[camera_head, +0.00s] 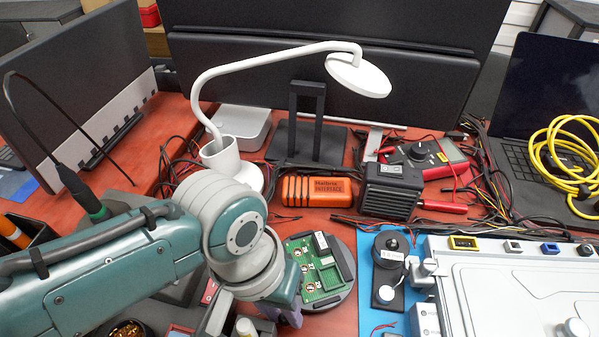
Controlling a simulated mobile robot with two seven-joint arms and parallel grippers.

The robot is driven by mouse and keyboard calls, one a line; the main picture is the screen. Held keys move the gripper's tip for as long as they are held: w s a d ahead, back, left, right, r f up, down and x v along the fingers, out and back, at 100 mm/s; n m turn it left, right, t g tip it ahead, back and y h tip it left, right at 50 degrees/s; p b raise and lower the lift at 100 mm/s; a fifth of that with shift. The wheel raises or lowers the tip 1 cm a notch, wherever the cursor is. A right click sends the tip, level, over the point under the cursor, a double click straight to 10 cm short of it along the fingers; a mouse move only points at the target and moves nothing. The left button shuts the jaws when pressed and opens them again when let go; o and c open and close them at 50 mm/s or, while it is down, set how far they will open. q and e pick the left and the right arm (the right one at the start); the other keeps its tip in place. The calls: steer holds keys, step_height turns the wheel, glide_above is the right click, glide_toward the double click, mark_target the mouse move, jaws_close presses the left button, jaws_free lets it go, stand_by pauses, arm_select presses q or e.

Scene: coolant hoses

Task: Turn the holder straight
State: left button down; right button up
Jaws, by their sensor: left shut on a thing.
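The holder (341,297) is a round grey disc with dark clamp bars, carrying a green circuit board (318,268). It sits on the red-brown table at the lower centre, and the board looks turned slightly at an angle. My left arm comes in from the left, and its wrist covers the holder's left side. My left gripper (287,317) is at the holder's near left edge and appears shut on it; the fingertips are mostly hidden by the wrist. My right gripper is not in view.
A white lamp (222,160) stands behind the wrist. An orange box (316,191) and a black boxy device (391,190) lie behind the holder. A blue mat (377,320) with a small black device and a large silver case (515,290) are to the right. Cables clutter the back.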

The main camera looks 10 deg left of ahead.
arm_select(q)
steer(key=c, duration=0.7)
jaws_free()
steer(key=r+p, duration=0.1)
steer(key=r, duration=0.2)
steer(key=a+r+p, duration=0.1)
steer(key=r+p, duration=0.1)
steer(key=r, duration=0.1)
steer(key=r+p, duration=0.1)
steer(key=r, duration=0.2)
steer(key=shift+w+a+r+p, duration=0.1)
steer(key=shift+a+r+p, duration=0.2)
steer(key=shift+a+r, duration=0.1)
